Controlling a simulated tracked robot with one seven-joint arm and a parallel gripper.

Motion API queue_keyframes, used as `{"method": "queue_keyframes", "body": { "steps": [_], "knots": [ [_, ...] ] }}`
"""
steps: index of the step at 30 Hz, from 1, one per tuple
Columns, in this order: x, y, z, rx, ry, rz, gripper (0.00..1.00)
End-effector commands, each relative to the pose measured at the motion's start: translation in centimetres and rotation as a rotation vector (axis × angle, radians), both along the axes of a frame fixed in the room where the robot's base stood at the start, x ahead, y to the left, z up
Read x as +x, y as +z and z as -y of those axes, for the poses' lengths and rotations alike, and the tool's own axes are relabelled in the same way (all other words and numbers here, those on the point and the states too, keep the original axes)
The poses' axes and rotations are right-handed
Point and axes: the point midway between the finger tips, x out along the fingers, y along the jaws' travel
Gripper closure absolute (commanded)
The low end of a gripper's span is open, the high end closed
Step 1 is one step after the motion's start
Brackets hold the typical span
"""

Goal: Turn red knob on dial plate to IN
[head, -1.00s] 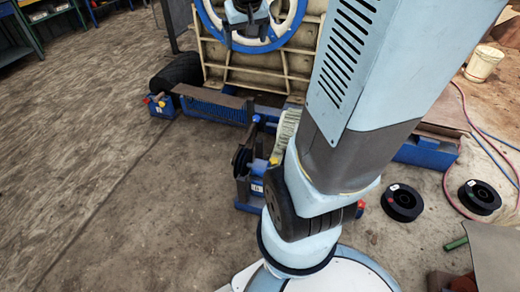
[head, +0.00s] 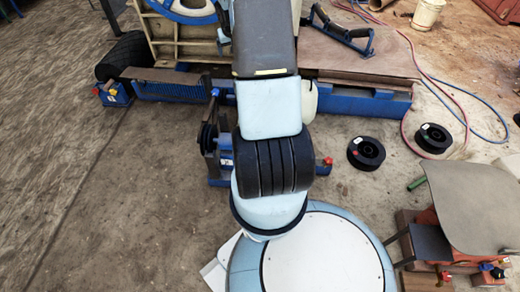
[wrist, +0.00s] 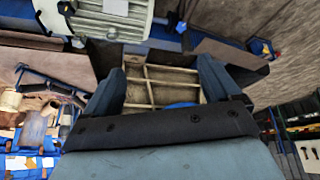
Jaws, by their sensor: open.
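I cannot make out a dial plate or its IN mark. Small red knobs or caps show in the head view: one on the blue block at the far left (head: 97,91), one near the blue stand right of my arm (head: 327,161), and one at the lower right (head: 445,276). I cannot tell which is the task's knob. My gripper (wrist: 161,64) shows in the wrist view, open and empty, with the ribbed cream crusher panel (wrist: 160,88) beyond its fingers. In the head view my arm hides part of the machine.
A grey finned motor (wrist: 110,18) lies beyond the fingers in the wrist view. In the head view two black spools (head: 366,153) (head: 434,138) lie on the floor at right. A red bench unit (head: 450,235) stands lower right. The left floor is clear.

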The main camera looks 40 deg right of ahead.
Motion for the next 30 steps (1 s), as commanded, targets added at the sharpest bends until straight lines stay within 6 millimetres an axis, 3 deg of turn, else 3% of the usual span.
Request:
{"method": "queue_keyframes", "body": {
  "steps": [1,6,15,24,30],
  "knots": [
    [-0.2,-2.3,1.2,0.012,-0.012,-0.005,0.10],
    [-0.6,-8.9,4.3,0.043,-0.048,0.006,0.10],
    [-3.4,-21.1,8.4,0.113,-0.114,0.034,0.10],
    [-8.0,-33.4,10.0,0.197,-0.191,0.079,0.10],
    [-11.8,-41.4,9.4,0.260,-0.249,0.118,0.10]
  ]
}}
